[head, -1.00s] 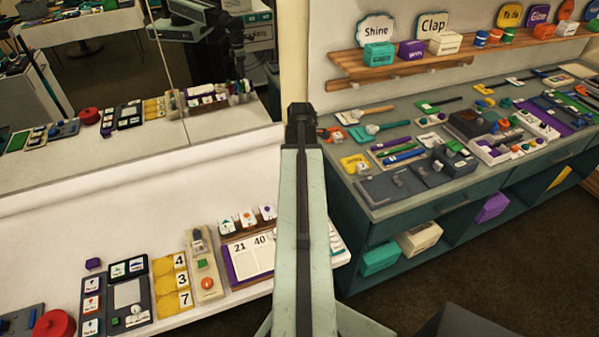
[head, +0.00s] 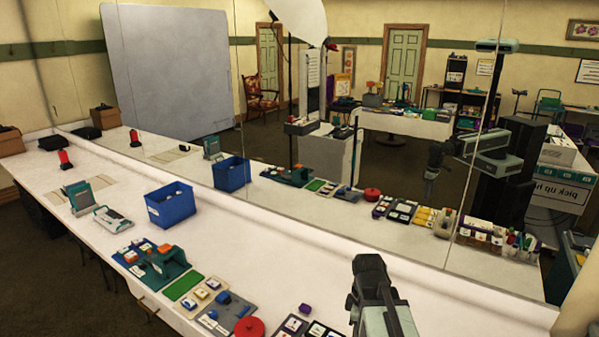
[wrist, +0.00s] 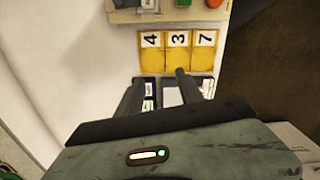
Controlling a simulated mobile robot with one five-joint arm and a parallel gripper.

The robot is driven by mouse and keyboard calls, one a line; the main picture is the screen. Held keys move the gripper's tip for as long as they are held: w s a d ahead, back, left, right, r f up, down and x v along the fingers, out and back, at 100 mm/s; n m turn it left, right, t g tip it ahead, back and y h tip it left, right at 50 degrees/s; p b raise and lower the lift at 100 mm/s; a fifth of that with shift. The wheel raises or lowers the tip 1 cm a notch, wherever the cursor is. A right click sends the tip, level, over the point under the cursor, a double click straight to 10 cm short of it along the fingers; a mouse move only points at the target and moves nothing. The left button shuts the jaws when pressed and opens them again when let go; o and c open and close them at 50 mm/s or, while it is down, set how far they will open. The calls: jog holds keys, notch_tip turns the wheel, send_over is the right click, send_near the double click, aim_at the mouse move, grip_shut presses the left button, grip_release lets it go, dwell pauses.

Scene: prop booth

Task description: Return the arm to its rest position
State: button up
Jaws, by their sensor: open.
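The fingers are above a dark board with white panels (wrist: 172,95), just short of yellow number cards (wrist: 177,52) marked 4, 3 and 7. I cannot tell the exact height above the board. The mirror reflects my arm hanging bent downward.
A blue bin (head: 170,207), a teal device (head: 165,265), a green pad (head: 184,286) and a red round object (head: 249,327) stand on the counter. A long mirror (head: 330,190) runs behind it. The counter's middle, right of the bin, is bare.

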jog(key=a+m, duration=0.1)
jog(key=m, duration=0.3)
jog(key=s+a+m, duration=0.1)
jog(key=a+m, duration=0.1)
jog(key=m, duration=0.2)
jog(key=s+a+m, duration=0.1)
jog(key=m, duration=0.4)
jog(key=shift+a, duration=0.15)
dwell(0.3)
jog(key=shift+c, duration=0.8)
